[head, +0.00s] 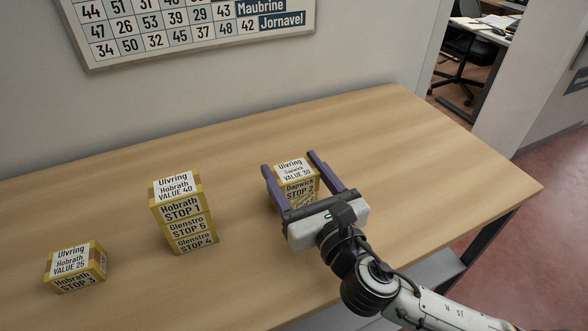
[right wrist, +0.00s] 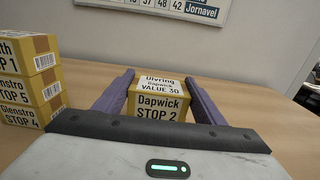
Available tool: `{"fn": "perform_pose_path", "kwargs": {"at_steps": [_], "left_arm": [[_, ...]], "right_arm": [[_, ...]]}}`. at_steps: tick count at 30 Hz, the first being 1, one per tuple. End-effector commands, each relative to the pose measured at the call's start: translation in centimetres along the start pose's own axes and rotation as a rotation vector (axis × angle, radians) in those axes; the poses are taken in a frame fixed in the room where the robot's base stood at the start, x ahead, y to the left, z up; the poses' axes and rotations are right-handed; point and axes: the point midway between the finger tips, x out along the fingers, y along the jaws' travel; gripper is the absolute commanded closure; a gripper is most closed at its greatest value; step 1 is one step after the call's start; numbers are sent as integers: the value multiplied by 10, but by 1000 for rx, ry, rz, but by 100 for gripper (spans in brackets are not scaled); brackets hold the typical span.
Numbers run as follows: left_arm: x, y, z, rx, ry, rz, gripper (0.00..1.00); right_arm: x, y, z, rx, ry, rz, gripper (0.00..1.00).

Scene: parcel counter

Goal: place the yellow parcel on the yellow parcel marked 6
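A yellow parcel labelled Dapwick STOP 2 (head: 296,178) stands right of the table's middle. Part of another yellow label (head: 307,201) shows just under it, mostly hidden by my gripper, and its number cannot be read. My right gripper (head: 289,162) has its purple fingers on both sides of the STOP 2 parcel, apparently open, with a small gap at the right finger. In the right wrist view the STOP 2 parcel (right wrist: 158,104) sits between the fingers, and its lower part is hidden by the gripper body. No number 6 is legible in either view. My left gripper is not in view.
A stack of yellow parcels (head: 180,212) marked STOP 1, STOP 5 and STOP 4 from the top stands left of my gripper. A single STOP 3 parcel (head: 75,268) lies at the far left. The wooden table (head: 440,170) is clear on the right and between the stacks.

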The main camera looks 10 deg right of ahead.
Motion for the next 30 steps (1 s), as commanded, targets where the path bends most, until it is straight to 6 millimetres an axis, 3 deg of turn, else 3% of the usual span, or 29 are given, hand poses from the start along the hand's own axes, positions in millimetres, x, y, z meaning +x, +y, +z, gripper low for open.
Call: {"fn": "perform_pose_path", "kwargs": {"at_steps": [3, 14, 30], "left_arm": [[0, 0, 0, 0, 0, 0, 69], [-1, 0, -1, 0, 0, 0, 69], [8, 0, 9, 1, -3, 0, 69]], "right_arm": [[0, 0, 0, 1, 0, 0, 19], [-2, 0, 3, 0, 2, 1, 19], [-103, 0, 0, 1, 4, 1, 19]]}}
